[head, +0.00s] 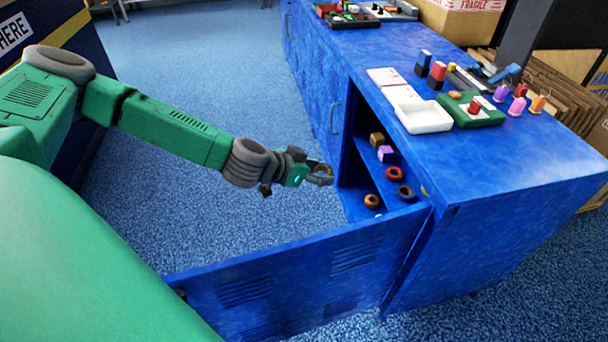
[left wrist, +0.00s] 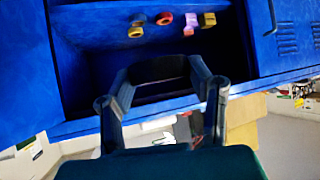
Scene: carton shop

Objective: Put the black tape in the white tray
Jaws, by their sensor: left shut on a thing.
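My left gripper (head: 322,174) is in front of the open cabinet, shut on a dark roll with a brownish inside, which looks like the black tape. In the left wrist view the black tape (left wrist: 158,70) shows as a dark band between the two fingertips (left wrist: 162,82); the fingers partly hide it. The white tray (head: 424,118) sits on the blue counter top, up and to the right of the gripper, and looks empty. My right gripper is not in view.
The blue counter (head: 520,165) has its cabinet door (head: 300,275) swung open. A green tray (head: 472,110) stands beside the white tray.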

